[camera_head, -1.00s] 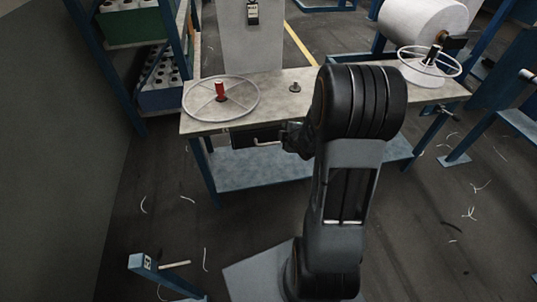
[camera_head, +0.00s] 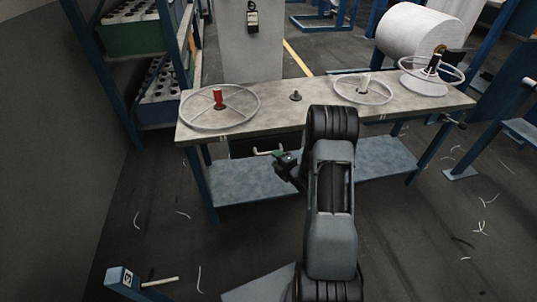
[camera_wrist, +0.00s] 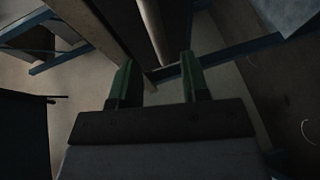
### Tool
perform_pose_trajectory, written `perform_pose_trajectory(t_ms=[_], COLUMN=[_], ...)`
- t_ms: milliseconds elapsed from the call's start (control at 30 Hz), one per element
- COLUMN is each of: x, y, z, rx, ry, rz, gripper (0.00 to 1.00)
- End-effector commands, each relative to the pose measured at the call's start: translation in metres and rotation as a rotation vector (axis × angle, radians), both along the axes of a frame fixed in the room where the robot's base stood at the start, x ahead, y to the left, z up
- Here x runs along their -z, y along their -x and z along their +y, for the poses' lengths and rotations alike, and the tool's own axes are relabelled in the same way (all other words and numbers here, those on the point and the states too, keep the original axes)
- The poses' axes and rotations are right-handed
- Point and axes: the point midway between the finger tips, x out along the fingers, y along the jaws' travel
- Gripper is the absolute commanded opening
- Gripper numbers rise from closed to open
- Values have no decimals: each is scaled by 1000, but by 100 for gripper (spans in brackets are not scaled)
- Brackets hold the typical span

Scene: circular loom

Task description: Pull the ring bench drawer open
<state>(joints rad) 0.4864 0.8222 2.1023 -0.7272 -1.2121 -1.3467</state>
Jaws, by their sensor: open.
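The ring bench (camera_head: 340,115) has a grey top and blue legs. Its dark drawer front (camera_head: 240,149) sits under the left part of the top, with a pale bar handle (camera_head: 262,152). My gripper (camera_head: 282,156) is at the handle's right end. In the wrist view its two green fingers (camera_wrist: 158,65) stand apart, and a pale rounded bar (camera_wrist: 152,28), likely the handle, reaches toward the gap between them. I cannot tell whether they touch it. My arm hides part of the bench front.
On the bench top lie a spoked ring with a red spool (camera_head: 218,103), a small peg (camera_head: 295,96), and rings (camera_head: 363,90) farther right. A lower shelf (camera_head: 240,182) runs beneath. A blue post with a lever (camera_head: 125,282) stands at the front left.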

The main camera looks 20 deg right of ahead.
Motion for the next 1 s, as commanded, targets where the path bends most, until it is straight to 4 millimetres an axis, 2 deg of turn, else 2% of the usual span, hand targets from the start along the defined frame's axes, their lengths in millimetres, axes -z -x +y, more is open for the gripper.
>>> perform_pose_trajectory(t_ms=[200,400,833,1000], x=[7,10,11,11], y=[-34,-50,-56,-56], z=[8,10,11,11], rx=[-2,0,0,1], ry=[-1,0,-1,-1], rz=[-1,0,0,0], gripper=[42,42,42,26])
